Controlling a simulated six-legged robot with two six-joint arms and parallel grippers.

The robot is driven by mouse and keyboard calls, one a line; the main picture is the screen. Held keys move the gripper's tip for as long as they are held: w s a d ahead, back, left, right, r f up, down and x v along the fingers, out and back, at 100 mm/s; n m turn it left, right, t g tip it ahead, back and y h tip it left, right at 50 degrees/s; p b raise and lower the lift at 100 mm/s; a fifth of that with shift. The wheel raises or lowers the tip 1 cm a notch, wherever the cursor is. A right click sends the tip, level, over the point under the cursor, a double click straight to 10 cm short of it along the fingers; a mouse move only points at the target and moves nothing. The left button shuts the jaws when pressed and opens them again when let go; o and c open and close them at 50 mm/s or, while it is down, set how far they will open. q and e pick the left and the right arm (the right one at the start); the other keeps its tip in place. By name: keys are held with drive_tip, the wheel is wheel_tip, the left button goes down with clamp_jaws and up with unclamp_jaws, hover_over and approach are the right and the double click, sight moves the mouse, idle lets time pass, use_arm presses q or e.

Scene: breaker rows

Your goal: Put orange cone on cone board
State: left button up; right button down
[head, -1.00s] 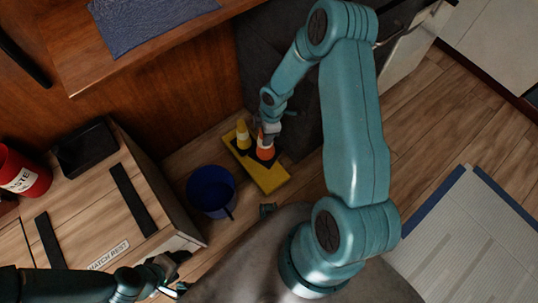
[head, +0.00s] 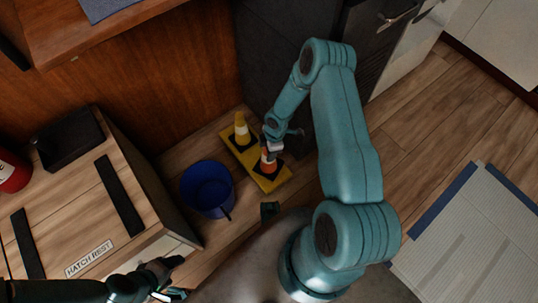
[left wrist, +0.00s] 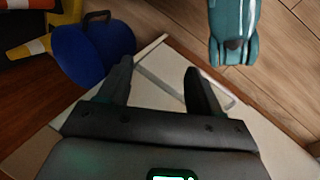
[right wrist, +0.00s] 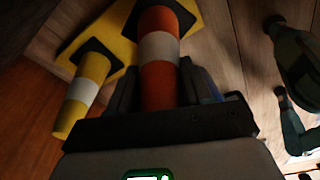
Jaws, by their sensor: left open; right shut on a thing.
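The orange cone (head: 268,161), with a white band and dark square base, stands over the near right part of the yellow cone board (head: 283,177). Its base overlaps the board, but I cannot tell if it touches. My right gripper (head: 270,146) is shut on the cone's upper part. The right wrist view shows the orange cone (right wrist: 158,85) between the fingers. A yellow cone (head: 242,132) with a white band stands on the board's far left part; it also shows in the right wrist view (right wrist: 80,98). My left gripper (left wrist: 157,85) is open and empty beside the wooden box.
A blue bucket (head: 208,188) stands left of the board. The wooden box (head: 85,215) labelled "HATCH REST" carries a black tray (head: 68,140). A dark cabinet (head: 275,60) is close behind the board. Floor at right is mostly clear, with a pale mat (head: 470,235).

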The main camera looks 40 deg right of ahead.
use_arm(q)
drive_tip(key=shift+w+a+f+b, duration=0.15)
drive_tip(key=shift+w+f+b, duration=0.2)
drive_tip(key=shift+f, duration=0.3)
use_arm(e)
drive_tip(key=shift+f, duration=1.75)
drive_tip(key=shift+c, duration=2.4)
unclamp_jaws()
use_arm(q)
drive_tip(key=shift+f, duration=0.15)
